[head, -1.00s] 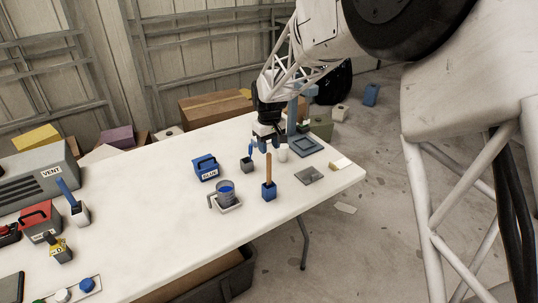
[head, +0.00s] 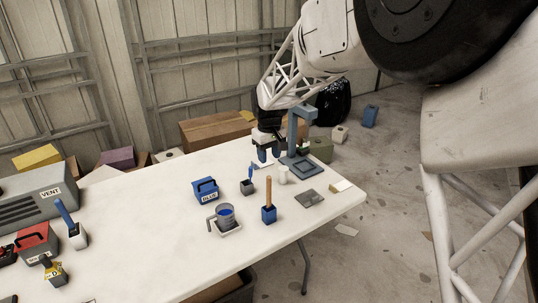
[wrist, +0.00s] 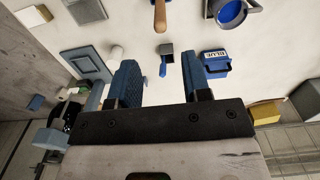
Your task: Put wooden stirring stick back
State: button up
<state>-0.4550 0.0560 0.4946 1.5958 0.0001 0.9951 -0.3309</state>
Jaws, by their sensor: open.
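The wooden stirring stick (head: 269,191) stands upright in a small blue holder (head: 269,214) near the table's front edge. Its rounded top end also shows in the wrist view (wrist: 160,16), where the holder is out of frame. My gripper (head: 266,155) is open and empty at the far side of the table, behind the stick and apart from it. In the wrist view its two blue fingers (wrist: 160,75) are spread with nothing held between them.
A small dark cup with a blue-handled tool (head: 247,185) stands between my gripper and the stick. A box marked BLUE (head: 206,190) is left of it. A white cup (head: 283,175), blue-grey stand (head: 301,135) and grey plate (head: 310,198) are to the right.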

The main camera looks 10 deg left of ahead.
dwell(0.4)
jog(key=s+d+r+m, duration=0.2)
jog(key=s+d+r, duration=0.2)
jog(key=s+d, duration=0.3)
jog(key=s+d+r+m+t, duration=0.1)
jog(key=s+d+r, duration=0.35)
jog(key=d, duration=0.35)
jog(key=s+d+r+m, duration=0.2)
jog(key=s+d+r, duration=0.1)
jog(key=s+d, duration=0.4)
jog(key=s+d+m, duration=0.1)
jog(key=s+d, duration=0.3)
jog(key=s, duration=0.3)
jog(key=s+d+f+m+t, duration=0.1)
jog(key=s+d, duration=0.3)
jog(key=s, duration=0.4)
jog(key=s+d+f+m, duration=0.1)
jog(key=s+d+m, duration=0.1)
jog(key=s+d, duration=0.3)
jog(key=s, duration=0.2)
jog(key=shift+s+f+t, duration=0.2)
jog(key=shift+s+t, duration=0.1)
jog(key=shift+s, duration=0.05)
